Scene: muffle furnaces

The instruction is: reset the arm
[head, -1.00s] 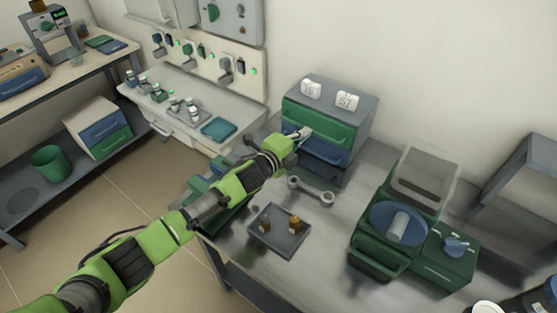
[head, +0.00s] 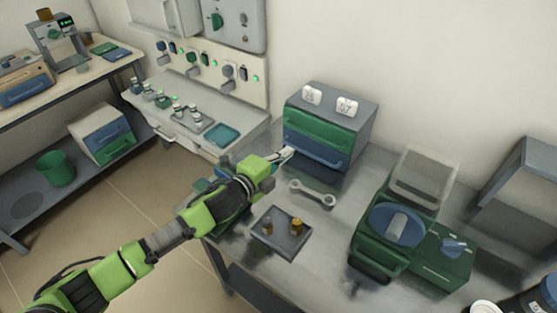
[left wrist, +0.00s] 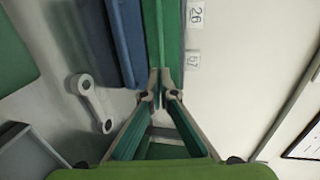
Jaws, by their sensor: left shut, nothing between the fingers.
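My left arm comes in from the left in the head view, with its gripper (head: 286,153) shut and empty just in front of the drawer box (head: 368,125). The box has a green drawer (head: 318,132) above a blue drawer (head: 316,150); both look shut. In the left wrist view the shut fingertips (left wrist: 160,80) show in front of the green drawer (left wrist: 170,30), with the blue drawer (left wrist: 127,45) beside it. I cannot tell whether the fingertips touch the box. My right gripper does not show.
A grey wrench (head: 312,194) lies on the bench, and a dark tray (head: 284,246) holds two small brownish pieces. A green machine (head: 392,235) with a blue disc stands at the right. Two white number tags (head: 346,106) sit on the box.

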